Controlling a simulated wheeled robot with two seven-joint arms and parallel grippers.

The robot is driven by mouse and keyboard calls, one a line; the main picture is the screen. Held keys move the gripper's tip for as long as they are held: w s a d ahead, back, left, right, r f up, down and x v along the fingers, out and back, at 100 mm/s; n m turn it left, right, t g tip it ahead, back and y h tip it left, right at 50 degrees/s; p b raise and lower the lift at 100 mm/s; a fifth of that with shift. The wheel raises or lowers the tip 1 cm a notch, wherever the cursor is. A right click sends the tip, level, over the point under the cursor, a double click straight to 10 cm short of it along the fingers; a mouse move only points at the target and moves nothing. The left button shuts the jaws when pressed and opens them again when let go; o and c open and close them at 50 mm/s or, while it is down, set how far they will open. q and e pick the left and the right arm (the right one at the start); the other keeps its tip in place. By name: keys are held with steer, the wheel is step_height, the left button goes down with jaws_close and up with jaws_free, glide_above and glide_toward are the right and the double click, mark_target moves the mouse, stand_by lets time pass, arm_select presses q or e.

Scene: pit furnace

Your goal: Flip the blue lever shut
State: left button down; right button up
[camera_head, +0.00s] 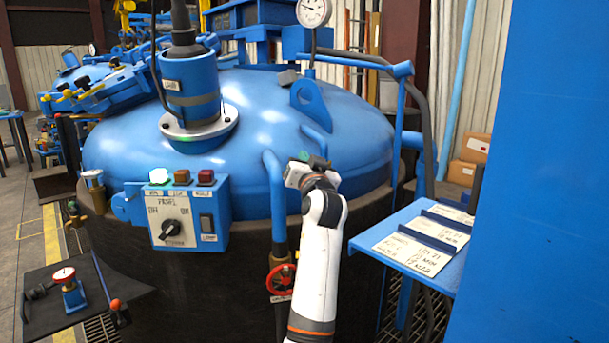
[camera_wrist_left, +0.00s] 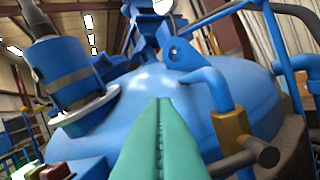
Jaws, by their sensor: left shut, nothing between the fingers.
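My left gripper (camera_head: 309,160) is at the end of the white arm, in front of the blue dome lid (camera_head: 262,110). Its green fingers (camera_wrist_left: 160,110) are pressed together and empty in the wrist view, pointing at the dome. A blue bent pipe (camera_wrist_left: 215,85) with a brass collar (camera_wrist_left: 232,125) and a dark grey rod (camera_wrist_left: 248,157) is just right of the fingers, apparently apart from them. In the head view a bent blue bar (camera_head: 317,138) shows behind my gripper. I cannot tell which blue part is the lever. My right gripper is not in view.
A control box (camera_head: 190,215) with buttons and a knob is left of my arm. A thick blue pipe (camera_head: 277,190) leads down to a red handwheel (camera_head: 281,280). A blue shelf (camera_head: 450,268) with cards and a large blue panel (camera_head: 540,180) stand right.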

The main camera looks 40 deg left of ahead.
arm_select(q)
steer(key=shift+r, duration=2.3)
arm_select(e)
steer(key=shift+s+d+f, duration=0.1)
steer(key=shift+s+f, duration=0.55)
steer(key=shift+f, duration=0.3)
